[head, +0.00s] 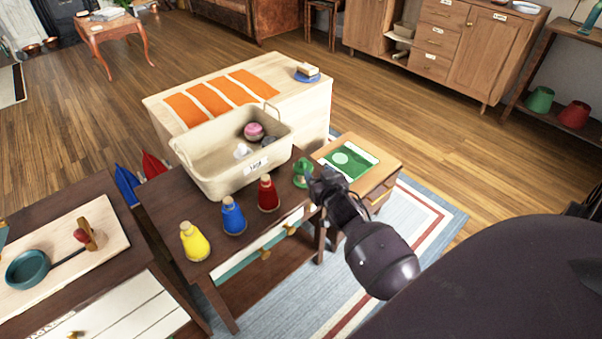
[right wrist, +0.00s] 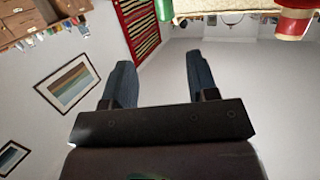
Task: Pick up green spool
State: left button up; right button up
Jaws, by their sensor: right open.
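The green spool (head: 302,173) stands at the right end of the dark wooden table (head: 160,205), beside the bin and the red bottle. My right gripper (head: 314,184) is just to the right of the spool in the head view, close to it. Whether they touch cannot be told. In the right wrist view my right gripper (right wrist: 160,62) is open, its two fingers wide apart with nothing between them. My left gripper is not in view.
Red (head: 268,194), blue (head: 233,217) and yellow (head: 194,242) bottles stand along the table's front. A small side table (head: 386,158) with a green picture is at the right.

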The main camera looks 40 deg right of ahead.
aim_at(304, 161)
jog(key=x, duration=0.3)
jog(key=shift+w+f+b, duration=0.3)
jog(key=shift+w+b, duration=0.05)
jog(key=shift+b, duration=0.05)
jog(key=x, duration=0.1)
jog(key=b+x, duration=0.1)
jog(key=x, duration=0.3)
jog(key=shift+w+a+f+b, duration=0.1)
jog(key=shift+a+f+b, duration=0.25)
jog(key=shift+w, duration=0.25)
jog(key=shift+w+d+r, duration=0.1)
jog(key=shift+r, duration=0.05)
jog(key=c, duration=0.9)
grip_shut()
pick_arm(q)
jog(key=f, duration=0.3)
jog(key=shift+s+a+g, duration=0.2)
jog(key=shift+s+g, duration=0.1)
